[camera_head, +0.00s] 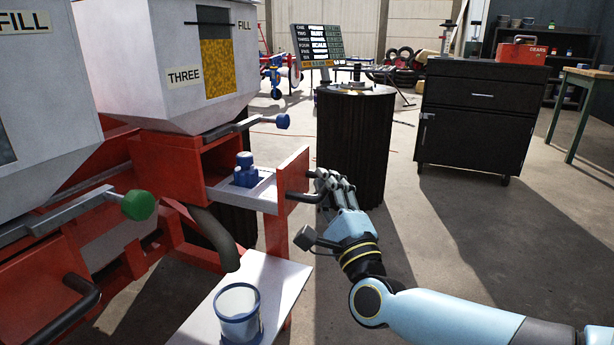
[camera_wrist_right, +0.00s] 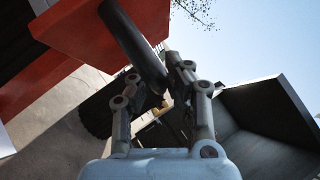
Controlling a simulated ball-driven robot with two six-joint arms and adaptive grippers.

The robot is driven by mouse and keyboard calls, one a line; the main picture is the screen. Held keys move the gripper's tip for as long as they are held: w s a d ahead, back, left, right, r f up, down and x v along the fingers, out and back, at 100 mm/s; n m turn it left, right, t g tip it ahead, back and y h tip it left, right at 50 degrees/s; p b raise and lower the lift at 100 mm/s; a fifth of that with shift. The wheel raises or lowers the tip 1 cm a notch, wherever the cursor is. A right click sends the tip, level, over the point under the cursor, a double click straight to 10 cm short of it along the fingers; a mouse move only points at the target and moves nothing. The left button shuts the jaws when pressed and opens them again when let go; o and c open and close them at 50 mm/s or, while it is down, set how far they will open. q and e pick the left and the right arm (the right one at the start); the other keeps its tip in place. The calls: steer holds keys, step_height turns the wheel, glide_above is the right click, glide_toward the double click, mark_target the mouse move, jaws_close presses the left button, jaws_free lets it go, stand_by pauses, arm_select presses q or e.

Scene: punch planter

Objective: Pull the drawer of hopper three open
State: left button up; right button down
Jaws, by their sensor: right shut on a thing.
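Hopper three (camera_head: 165,45) is a white bin with a THREE label and a window showing yellow grain. Below it, its red-fronted drawer (camera_head: 293,172) stands pulled out from the red housing (camera_head: 170,165), its pale tray showing with a blue fitting (camera_head: 245,170) in it. My right gripper (camera_head: 322,186) is shut on the black drawer handle (camera_head: 302,197) at the drawer's front. In the right wrist view the dark handle bar (camera_wrist_right: 135,45) runs down between the fingers (camera_wrist_right: 160,95), with the red drawer front (camera_wrist_right: 85,30) behind it. My left gripper is out of view.
A clear cup with a blue rim (camera_head: 237,312) stands on a white shelf (camera_head: 285,280) below the drawer. A green knob (camera_head: 139,205) and a blue knob (camera_head: 282,121) stick out on rods. A black drum (camera_head: 355,140) stands behind my gripper.

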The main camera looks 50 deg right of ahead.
steer(key=shift+s+d+f, duration=0.15)
steer(key=shift+s+f, duration=0.2)
steer(key=shift+s, duration=0.05)
steer(key=c, duration=1.5)
jaws_free()
steer(key=shift+o, duration=1.1)
steer(key=shift+w+r, duration=0.1)
steer(key=shift+r, duration=0.05)
steer(key=v, duration=1.2)
